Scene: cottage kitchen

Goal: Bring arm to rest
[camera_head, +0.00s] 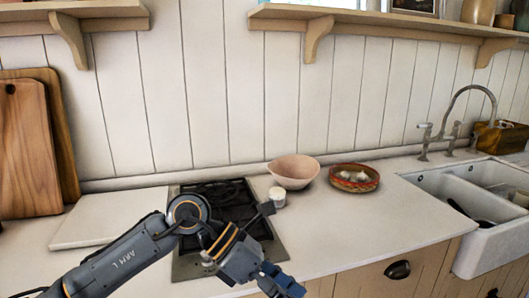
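My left arm comes in from the lower left and bends above the dark stove hob (228,196). My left gripper (280,284) hangs low at the front edge of the counter, pointing down and to the right, close to the bottom edge of the picture. Its fingers are seen at a steep angle, so I cannot tell whether they are open or shut. No object shows in it. My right arm and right gripper are not in view.
A pink bowl (293,171), a small white jar (277,197) and a red patterned bowl (354,178) with pale items stand behind. Cutting boards (28,150) lean at left. A white sink (480,240) is at right.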

